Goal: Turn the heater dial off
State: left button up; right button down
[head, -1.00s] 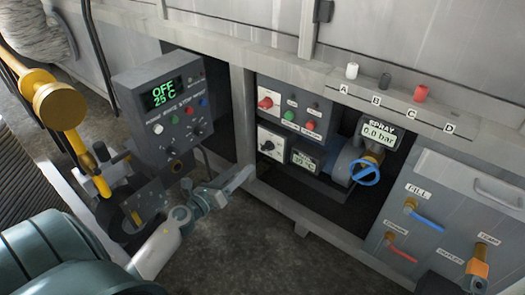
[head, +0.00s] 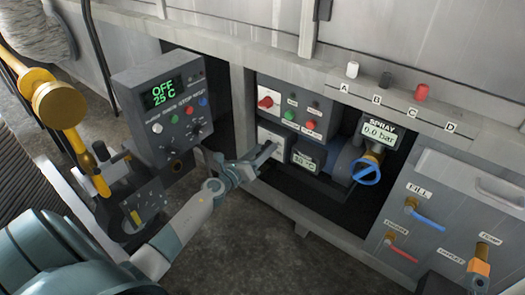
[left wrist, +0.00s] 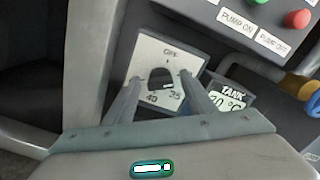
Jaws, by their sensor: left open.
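The heater dial (left wrist: 161,77) is a dark knob on a white square plate (left wrist: 153,50) marked OFF, 40 and 35. In the left wrist view it sits between my two fingers. A pale mark shows low on the knob; I cannot tell exactly where it points. In the head view the plate (head: 265,136) is partly hidden behind my fingers. My left gripper (head: 271,152) is open, one fingertip on each side of the dial. Whether the fingers touch it is unclear. My right gripper is not in view.
A tank display (head: 305,161) is just right of the dial. Above it is a panel with red and green pump buttons (head: 311,125). A blue valve wheel (head: 367,172) is further right. A grey frame post (head: 243,115) stands left, beside a control box (head: 165,100) reading OFF 25 C.

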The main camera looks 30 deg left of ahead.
pick_arm(q)
jog(key=c, duration=1)
jog(key=shift+c, duration=0.2)
